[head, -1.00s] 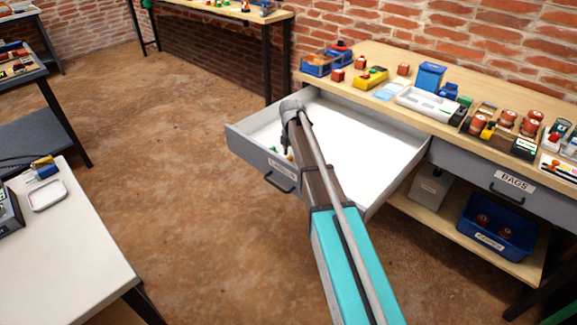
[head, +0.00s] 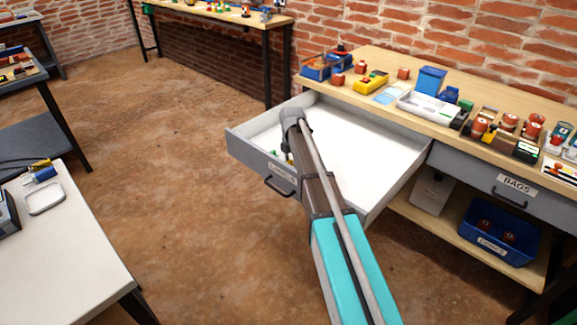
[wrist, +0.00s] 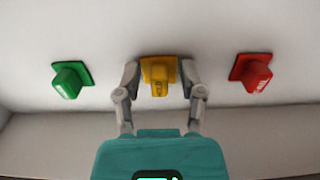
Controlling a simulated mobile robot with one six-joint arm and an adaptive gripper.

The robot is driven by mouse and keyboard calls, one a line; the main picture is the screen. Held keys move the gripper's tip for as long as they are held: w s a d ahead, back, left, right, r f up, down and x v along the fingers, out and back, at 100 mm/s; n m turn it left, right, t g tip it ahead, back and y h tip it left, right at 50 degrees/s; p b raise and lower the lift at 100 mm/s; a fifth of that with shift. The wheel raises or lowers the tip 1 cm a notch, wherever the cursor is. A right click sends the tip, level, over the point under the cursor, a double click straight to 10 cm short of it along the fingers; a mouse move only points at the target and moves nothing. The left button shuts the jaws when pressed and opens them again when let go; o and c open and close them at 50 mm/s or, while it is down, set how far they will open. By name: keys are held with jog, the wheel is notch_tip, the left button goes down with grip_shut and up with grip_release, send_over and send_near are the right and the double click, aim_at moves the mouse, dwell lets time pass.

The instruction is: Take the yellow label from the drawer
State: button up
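The yellow label (wrist: 159,86) sits on the white drawer floor in the wrist view, a block with a raised tab on a flat base. My gripper (wrist: 159,68) is open, with one finger on each side of the yellow label. Small gaps seem to remain between fingers and label; contact is hard to tell. A green label (wrist: 69,78) lies to the left and a red label (wrist: 252,73) to the right. In the head view the drawer (head: 378,152) is pulled open, and my arm hides most of the labels and the fingertips.
The drawer's front wall (wrist: 60,145) runs close behind my gripper in the wrist view. The workbench (head: 366,57) above holds blue bins, a white tray and several small parts. A shut drawer marked BAGS (head: 480,184) is to the right. A white table (head: 75,250) stands at the left.

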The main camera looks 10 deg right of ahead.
jog(key=c, duration=0.5)
jog(key=shift+r, duration=0.15)
notch_tip(320, 180, up, 3)
jog(key=p, duration=0.3)
jog(key=s+d+r+p, duration=0.1)
jog(key=s+r+p, duration=0.8)
jog(key=s, duration=0.5)
jog(key=shift+d+r+p, duration=0.25)
jog(key=shift+r+p, duration=0.1)
jog(key=shift+p, duration=0.2)
